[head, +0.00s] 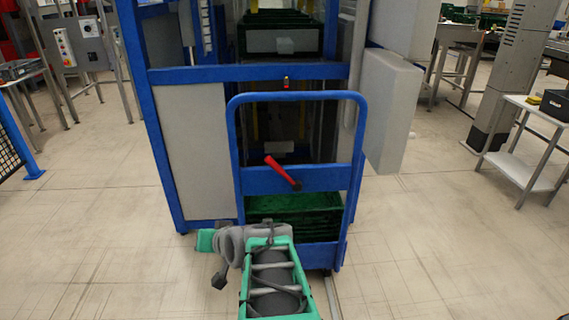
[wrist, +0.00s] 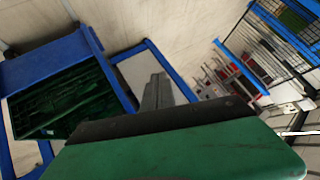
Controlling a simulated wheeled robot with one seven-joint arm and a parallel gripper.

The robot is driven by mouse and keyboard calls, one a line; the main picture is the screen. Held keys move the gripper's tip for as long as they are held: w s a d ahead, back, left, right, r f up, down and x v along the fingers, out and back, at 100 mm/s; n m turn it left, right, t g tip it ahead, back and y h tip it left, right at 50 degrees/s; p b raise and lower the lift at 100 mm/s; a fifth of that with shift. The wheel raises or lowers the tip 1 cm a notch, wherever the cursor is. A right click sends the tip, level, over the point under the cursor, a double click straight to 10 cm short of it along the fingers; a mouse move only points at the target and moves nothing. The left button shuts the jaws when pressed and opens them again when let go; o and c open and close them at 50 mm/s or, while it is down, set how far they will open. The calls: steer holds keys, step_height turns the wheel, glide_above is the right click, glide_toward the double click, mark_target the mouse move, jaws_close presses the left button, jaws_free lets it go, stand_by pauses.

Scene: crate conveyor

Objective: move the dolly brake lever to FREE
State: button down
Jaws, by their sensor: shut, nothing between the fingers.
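The red brake lever (head: 275,163) is on the blue crossbar of the dolly (head: 240,190). It slants, with its red end up to the left and its lower end on the bar to the right. I cannot read any FREE marking. My gripper (wrist: 158,90) shows in the wrist view as grey fingers closed together, with nothing between them. They are clear of the dolly's blue frame (wrist: 50,60). I cannot make out the lever in the wrist view.
Green crates (head: 293,205) are stacked on the dolly, which stands before a blue-framed machine (head: 250,73). A grey panel (head: 388,110) stands out at the right. A white side table (head: 525,165) is farther right.

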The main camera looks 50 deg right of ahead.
mark_target(283, 173)
steer(key=s+d+r+m+t+h, duration=0.1)
steer(key=s+d+r+m+h, duration=0.25)
steer(key=d, duration=0.35)
steer(key=s+d+r+m+h+p, duration=0.1)
steer(key=s+d+r+m+h, duration=0.3)
steer(key=d, duration=0.3)
steer(key=s+d+r+m+t+h, duration=0.1)
steer(key=s+d+r+m+h, duration=0.3)
steer(key=d, duration=0.3)
steer(key=w+d+f+b, duration=0.2)
steer(key=w+d, duration=0.3)
steer(key=w, duration=0.3)
steer(key=shift+w+d+f+n+y, duration=0.15)
steer(key=shift+w+f+n+y, duration=0.1)
steer(key=shift+n+y, duration=0.2)
steer(key=shift+b, duration=0.3)
steer(key=shift+w+a+f+n+b, duration=0.85)
steer(key=shift+n+b, duration=0.1)
steer(key=shift+n, duration=0.35)
steer(key=shift+w+a+f+n+g+b, duration=0.15)
steer(key=shift+w+a+f+n+b, duration=0.25)
steer(key=shift+f+n+b, duration=0.4)
steer(key=shift+w+a+f+n+g+b, duration=0.2)
steer(key=shift+w+f+n+b, duration=0.35)
steer(key=shift+n, duration=0.45)
steer(key=shift+s+a+r, duration=0.1)
